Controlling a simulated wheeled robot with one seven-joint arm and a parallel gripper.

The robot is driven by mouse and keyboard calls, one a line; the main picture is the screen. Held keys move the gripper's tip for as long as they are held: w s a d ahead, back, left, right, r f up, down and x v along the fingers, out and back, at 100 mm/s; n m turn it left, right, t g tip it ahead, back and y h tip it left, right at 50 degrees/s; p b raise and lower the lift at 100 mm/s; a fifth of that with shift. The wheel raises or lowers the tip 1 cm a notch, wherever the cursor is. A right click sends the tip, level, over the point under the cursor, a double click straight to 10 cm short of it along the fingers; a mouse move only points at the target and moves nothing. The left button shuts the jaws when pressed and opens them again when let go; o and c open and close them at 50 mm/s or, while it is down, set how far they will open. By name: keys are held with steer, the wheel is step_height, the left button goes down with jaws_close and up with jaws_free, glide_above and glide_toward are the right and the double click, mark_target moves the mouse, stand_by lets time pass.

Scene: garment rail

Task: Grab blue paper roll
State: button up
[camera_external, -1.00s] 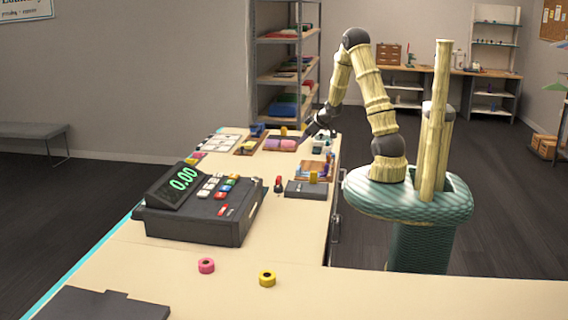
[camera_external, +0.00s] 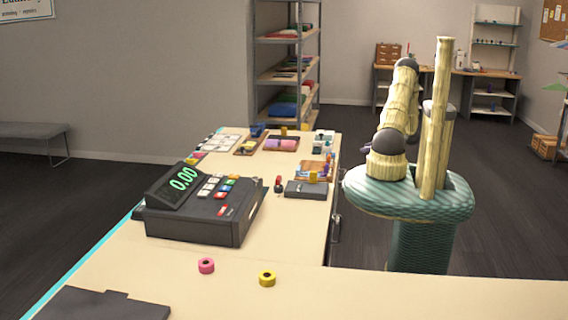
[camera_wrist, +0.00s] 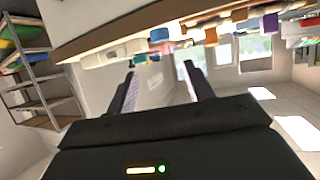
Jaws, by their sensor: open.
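I cannot pick out a blue paper roll for certain in either view. A small blue item (camera_external: 258,129) stands at the far end of the counter (camera_external: 285,235), too small to identify. In the wrist view a blue item (camera_wrist: 160,35) shows among the things along the counter edge. My gripper (camera_wrist: 159,70) is open, with nothing between its fingers, and is apart from the counter items. In the external view it is mostly hidden by my arm, to the right of the counter.
Trays of small items fill the far counter. A metal shelf (camera_external: 287,75) stands behind. Bare counter surrounds the two rolls.

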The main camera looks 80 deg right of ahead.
steer(key=shift+w, duration=0.1)
steer(key=p, duration=0.4)
glide_toward(334, 154)
steer(key=w+f, duration=0.1)
steer(key=w, duration=0.2)
steer(key=shift+w+d+f, duration=0.55)
steer(key=shift+d, duration=0.05)
steer(key=shift+w+d+p, duration=0.1)
steer(key=shift+w+p, duration=0.25)
steer(key=shift+w, duration=0.15)
steer(key=p+x, duration=0.2)
steer(key=x, duration=0.1)
steer(key=shift+w, duration=0.25)
steer(key=shift+w+d+f, duration=0.2)
steer(key=shift+w+f, duration=0.05)
steer(key=shift+w, duration=0.1)
